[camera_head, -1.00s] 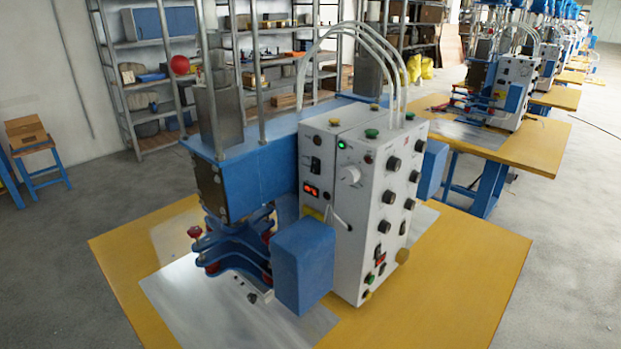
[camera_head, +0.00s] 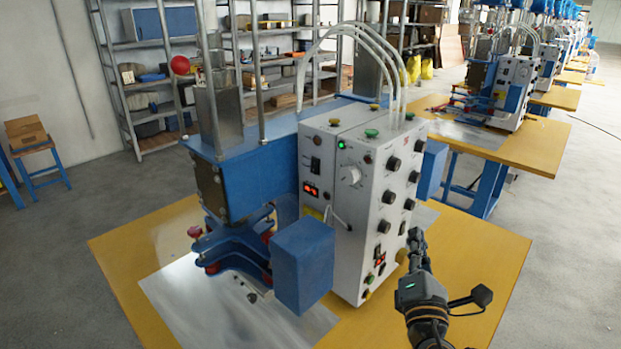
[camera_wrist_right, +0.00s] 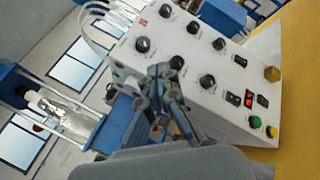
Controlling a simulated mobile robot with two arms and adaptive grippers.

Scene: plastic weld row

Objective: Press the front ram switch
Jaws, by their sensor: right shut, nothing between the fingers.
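The white control box (camera_head: 350,200) of the welding machine stands on the yellow table. Its right face carries black knobs and, low down, a black rocker switch (camera_head: 377,252) with red switches (camera_head: 380,260) beside it. The wrist view shows the black rocker (camera_wrist_right: 233,98) and red switches (camera_wrist_right: 255,99) too. The other face has a black toggle switch (camera_head: 315,165) and red-lit switches (camera_head: 311,190). No readable label tells which is the front ram switch. My right gripper (camera_head: 415,237) is shut and empty at the right face; its tips (camera_wrist_right: 168,68) appear among the knobs. Contact cannot be told.
A blue block (camera_head: 303,265) juts out before the box, and blue clamp arms (camera_head: 235,248) with red knobs sit left of it. The yellow tabletop (camera_head: 475,255) right of the box is bare.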

